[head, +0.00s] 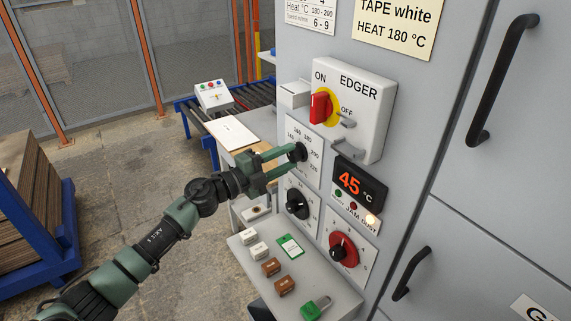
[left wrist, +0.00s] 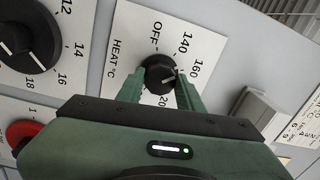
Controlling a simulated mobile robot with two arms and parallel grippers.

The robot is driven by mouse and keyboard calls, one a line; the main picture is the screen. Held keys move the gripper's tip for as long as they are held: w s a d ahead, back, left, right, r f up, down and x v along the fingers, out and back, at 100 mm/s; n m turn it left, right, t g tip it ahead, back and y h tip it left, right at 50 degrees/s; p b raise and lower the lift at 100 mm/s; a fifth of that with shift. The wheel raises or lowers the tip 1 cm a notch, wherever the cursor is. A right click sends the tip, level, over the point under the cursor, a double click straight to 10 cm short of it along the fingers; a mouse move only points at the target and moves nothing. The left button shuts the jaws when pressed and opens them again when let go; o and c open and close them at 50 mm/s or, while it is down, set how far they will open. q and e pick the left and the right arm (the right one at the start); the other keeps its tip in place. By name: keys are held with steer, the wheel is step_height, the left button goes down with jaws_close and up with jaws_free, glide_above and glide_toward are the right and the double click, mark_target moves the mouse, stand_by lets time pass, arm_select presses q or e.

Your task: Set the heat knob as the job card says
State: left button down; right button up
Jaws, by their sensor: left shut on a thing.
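The heat knob (head: 299,152) is a black knob on a white dial plate (head: 306,134) on the grey machine front. My left gripper (head: 291,156) is shut on it, with one finger on each side. In the left wrist view the heat knob (left wrist: 158,71) sits between the green fingers, and the plate reads OFF, 140, 160 and a partly covered 200. Its white mark points roughly towards 160 or just past it; a finger hides the scale there. The job card (head: 398,26) reads "TAPE white" and "HEAT 180 °C". My right gripper is not in view.
A red ON/OFF switch (head: 319,107) is on the EDGER box above. A display (head: 357,184) reads 45 °C. Another black knob (head: 298,203) and a red-dial knob (head: 343,250) are below. A shelf (head: 328,279) holds small blocks and a green tag.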

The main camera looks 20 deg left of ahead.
arm_select(q)
steer(key=m+b, duration=0.2)
steer(key=m, duration=0.2)
steer(key=shift+f, duration=0.1)
steer(key=m+b, duration=0.2)
steer(key=m, duration=0.1)
steer(key=shift+m+h+b, duration=0.3)
steer(key=shift+m+b, duration=0.05)
steer(key=shift+m, duration=0.05)
steer(key=shift+r+m+g+b, duration=0.2)
steer(key=shift+m+g+b, duration=0.2)
steer(key=shift+m+b, duration=1.6)
steer(key=shift+m+p, duration=0.5)
steer(key=shift+m, duration=0.1)
steer(key=c, duration=0.9)
jaws_free()
